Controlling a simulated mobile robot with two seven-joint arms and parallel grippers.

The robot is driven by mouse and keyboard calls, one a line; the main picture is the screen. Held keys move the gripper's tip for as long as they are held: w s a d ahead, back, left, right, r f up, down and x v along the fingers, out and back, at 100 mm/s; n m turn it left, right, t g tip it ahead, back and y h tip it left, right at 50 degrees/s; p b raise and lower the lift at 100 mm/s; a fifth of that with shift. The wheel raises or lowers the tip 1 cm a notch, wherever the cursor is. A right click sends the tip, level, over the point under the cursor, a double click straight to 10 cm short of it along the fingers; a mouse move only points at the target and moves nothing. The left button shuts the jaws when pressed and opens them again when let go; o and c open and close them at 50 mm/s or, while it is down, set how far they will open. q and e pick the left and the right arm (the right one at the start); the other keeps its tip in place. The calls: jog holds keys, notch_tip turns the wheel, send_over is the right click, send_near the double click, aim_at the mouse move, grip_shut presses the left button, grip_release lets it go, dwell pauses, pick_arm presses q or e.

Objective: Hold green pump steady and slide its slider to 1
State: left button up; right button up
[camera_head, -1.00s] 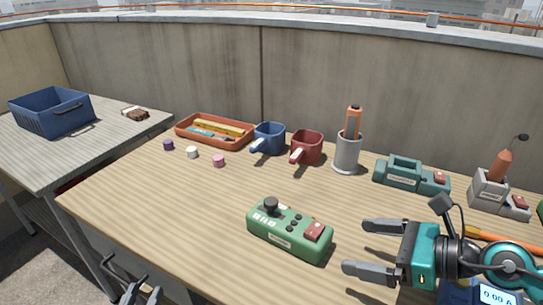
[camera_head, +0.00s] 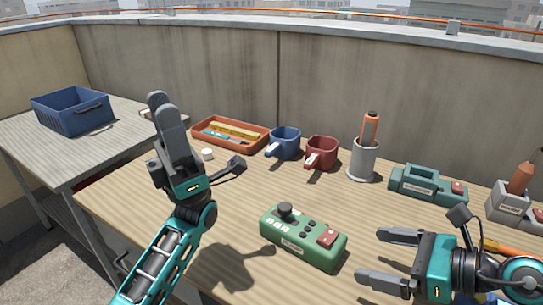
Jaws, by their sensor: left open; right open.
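The green pump (camera_head: 300,238) lies on the wooden table in front of me, a green box with a black knob, several small buttons and a red switch on top. A slider cannot be told apart for sure at this size. My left gripper (camera_head: 162,112) is raised to the left of the pump, fingers pointing up, open and empty. My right gripper (camera_head: 384,260) is open and empty just right of the pump, its fingers pointing left toward the pump's right end, apart from it.
Behind the pump are an orange tray (camera_head: 231,134), a blue mug (camera_head: 284,143), a red mug (camera_head: 321,152), a grey cup (camera_head: 362,160) and a teal device (camera_head: 428,185). A blue crate (camera_head: 72,111) stands on the side table. The wood left of the pump is clear.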

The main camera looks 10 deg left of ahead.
aim_at(318, 243)
pick_arm(q)
jog(key=s+d+r+n+t+h, duration=0.2)
jog(key=d+n+t+h, duration=0.45)
jog(key=n+h, duration=0.6)
jog(key=s+d+r+n+t+h, duration=0.15)
jog(key=d+n+t+h, duration=0.35)
jog(key=d+n+h, duration=0.55)
jog(key=s+d+f+n+t+y, duration=0.3)
jog(key=d+f+n+t, duration=0.4)
jog(key=d+t, duration=0.15)
jog(key=w+f+n+t+y, duration=0.3)
jog(key=w+f+t+y, duration=0.2)
jog(key=f+t, duration=0.2)
pick_arm(e)
jog(key=shift+a, duration=0.1)
jog(key=shift+w+a+f, duration=0.15)
jog(key=shift+a, duration=0.05)
pick_arm(q)
jog(key=w+a+n+t+y, duration=0.5)
jog(key=w+a+t+y, duration=0.1)
jog(key=w+a, duration=0.4)
jog(key=shift+w+t+y, duration=0.3)
jog(key=shift+w+t, duration=0.05)
jog(key=shift+t, duration=0.05)
pick_arm(e)
jog(key=x, duration=1.2)
jog(key=shift+a, duration=0.1)
